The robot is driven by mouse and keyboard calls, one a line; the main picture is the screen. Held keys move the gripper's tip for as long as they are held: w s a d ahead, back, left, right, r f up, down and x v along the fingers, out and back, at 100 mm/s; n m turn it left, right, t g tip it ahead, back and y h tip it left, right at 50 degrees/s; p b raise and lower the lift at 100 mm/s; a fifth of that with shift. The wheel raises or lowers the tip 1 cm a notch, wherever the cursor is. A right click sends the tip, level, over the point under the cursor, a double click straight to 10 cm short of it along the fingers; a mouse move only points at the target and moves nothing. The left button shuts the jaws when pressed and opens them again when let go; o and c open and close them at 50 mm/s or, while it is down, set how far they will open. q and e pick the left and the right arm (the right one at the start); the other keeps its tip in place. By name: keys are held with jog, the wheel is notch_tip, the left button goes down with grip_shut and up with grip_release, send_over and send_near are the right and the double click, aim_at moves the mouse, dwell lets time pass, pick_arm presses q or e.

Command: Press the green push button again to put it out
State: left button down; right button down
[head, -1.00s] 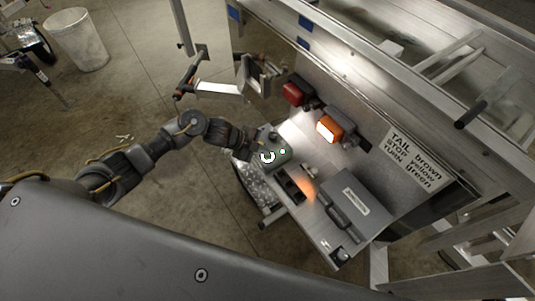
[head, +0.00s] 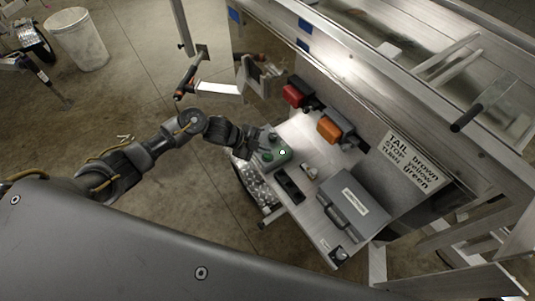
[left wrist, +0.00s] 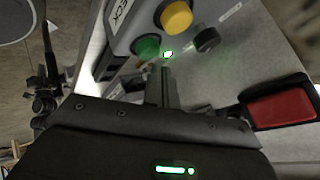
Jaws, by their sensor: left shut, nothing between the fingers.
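The grey control box (head: 272,160) sits on the trailer's metal shelf. Its green push button (head: 267,156) is unlit in the head view; the green button (left wrist: 147,47) also shows in the left wrist view. Beside it are a yellow button (left wrist: 177,15), a black knob (left wrist: 207,40) and a small lit white indicator (left wrist: 168,54). My left gripper (head: 250,148) is shut and empty at the box's left side. In the left wrist view its fingertips (left wrist: 162,75) are close to the green button; I cannot tell whether they touch it. My right gripper is not in view.
A red lamp (head: 293,95) and an unlit amber lamp (head: 329,129) stand behind the box. A grey case (head: 351,208) and a small dark tray (head: 289,185) lie to the right. A printed sign (head: 414,163) is on the panel.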

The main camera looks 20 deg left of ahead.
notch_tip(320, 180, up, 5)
jog(key=p, duration=0.5)
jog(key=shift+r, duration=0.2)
